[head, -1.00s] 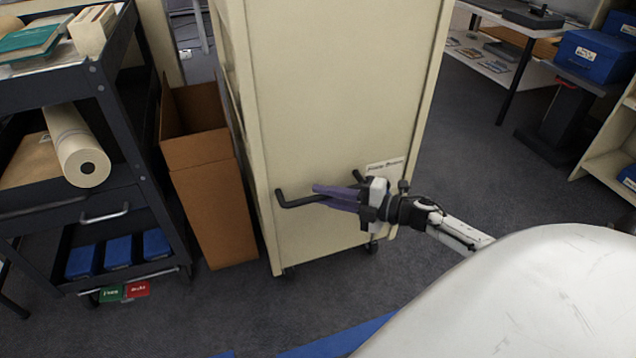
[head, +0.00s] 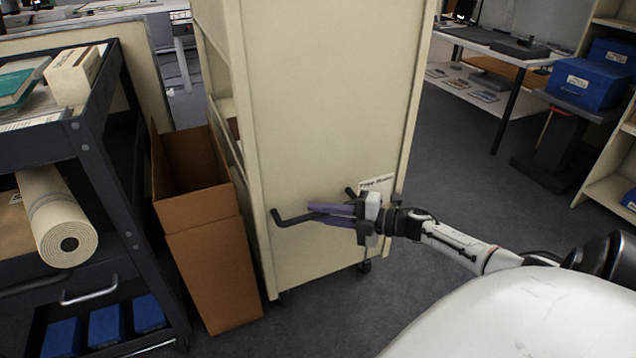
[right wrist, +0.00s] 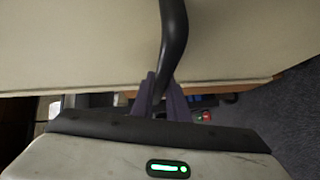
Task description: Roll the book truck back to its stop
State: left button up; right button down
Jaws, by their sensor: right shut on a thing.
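The book truck (head: 318,110) is a tall cream cabinet on casters in the middle of the head view, its flat end panel facing me. A black bar handle (head: 290,217) runs across the lower part of that panel. My right gripper (head: 318,212), with purple fingers, is shut on the handle. In the right wrist view the black handle (right wrist: 174,40) passes between the fingers (right wrist: 160,95), close to the cream panel (right wrist: 80,45). A small printed label sits on the panel just above the gripper. No stop can be made out. My left gripper is out of view.
An open cardboard box (head: 208,255) stands close against the truck's left side. Left of it is a dark cart (head: 92,135) with a paper roll (head: 62,225) and blue boxes. Open carpet (head: 450,165) lies to the right, before shelves and blue boxes (head: 588,82).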

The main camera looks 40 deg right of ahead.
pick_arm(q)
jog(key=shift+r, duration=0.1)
pick_arm(e)
jog(key=shift+w+d+r, duration=0.25)
jog(key=shift+w+d, duration=0.05)
jog(key=c, duration=1.7)
grip_release()
jog(key=shift+f, duration=0.15)
jog(key=shift+c, duration=0.2)
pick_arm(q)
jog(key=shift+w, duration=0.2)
pick_arm(e)
jog(key=shift+a, duration=0.15)
